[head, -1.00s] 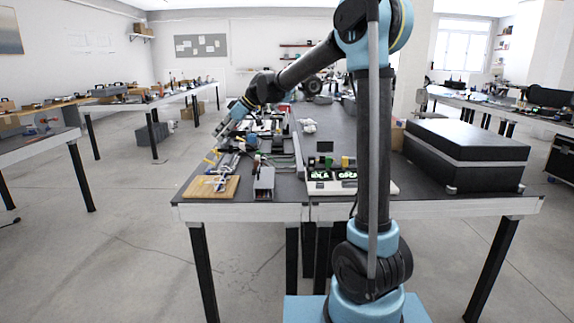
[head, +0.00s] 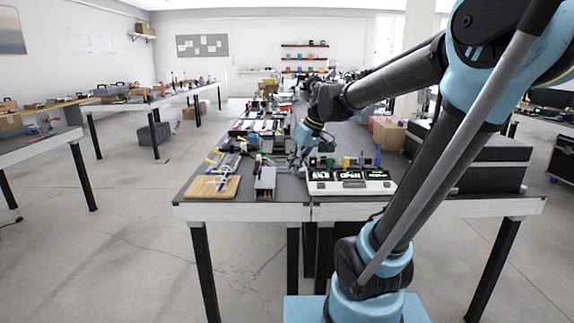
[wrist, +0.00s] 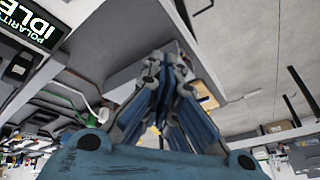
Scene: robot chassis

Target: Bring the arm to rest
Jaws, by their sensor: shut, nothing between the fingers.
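My arm rises from its light blue base at the lower right and reaches over the table in the head view. My gripper (head: 300,158) points down above the middle of the table, left of the white device with lit displays (head: 350,181). In the wrist view the gripper's blue-padded fingers (wrist: 165,65) are together, with nothing held between them. Whether the fingertips touch anything below cannot be told.
A wooden board (head: 212,187) and a grey metal block (head: 265,183) stand at the table's front left. A large black case (head: 490,165) sits at the right behind my arm. A cardboard box (head: 389,134) is farther back. Open floor lies left of the table.

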